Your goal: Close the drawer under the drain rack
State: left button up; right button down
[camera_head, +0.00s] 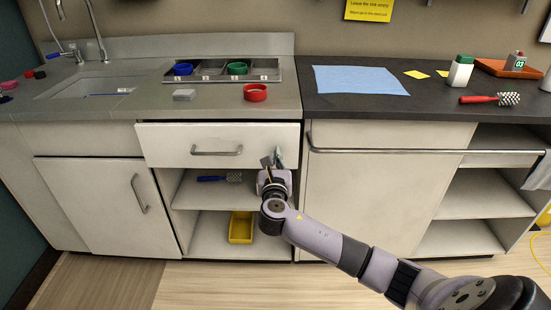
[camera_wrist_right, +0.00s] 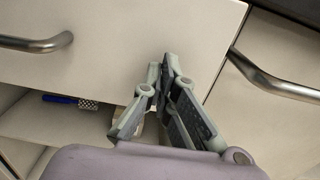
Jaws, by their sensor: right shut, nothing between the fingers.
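The white drawer (camera_head: 262,139) is under the counter below the drain rack (camera_head: 210,77), with a metal bar handle (camera_head: 216,152). Its front stands slightly proud of the cabinet, so it looks a little open. It also shows in the right wrist view (camera_wrist_right: 125,45), with its handle (camera_wrist_right: 38,44) at the left. My right gripper (camera_head: 273,160) is shut and empty at the drawer front's lower right part, right of the handle. In the right wrist view its fingertips (camera_wrist_right: 167,65) overlap the drawer front; I cannot tell whether they touch. My left gripper is not in view.
Below the drawer are open shelves with a blue-handled brush (camera_head: 220,178) and a yellow bin (camera_head: 241,227). A long metal rail (camera_head: 400,151) crosses the cabinet at the right. A red ring-shaped item (camera_head: 255,92) sits on the counter above the drawer. The floor in front is clear.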

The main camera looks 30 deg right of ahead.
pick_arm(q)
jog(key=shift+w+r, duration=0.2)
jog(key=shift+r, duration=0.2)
pick_arm(e)
jog(key=shift+w+d, duration=0.3)
jog(key=shift+w, duration=0.15)
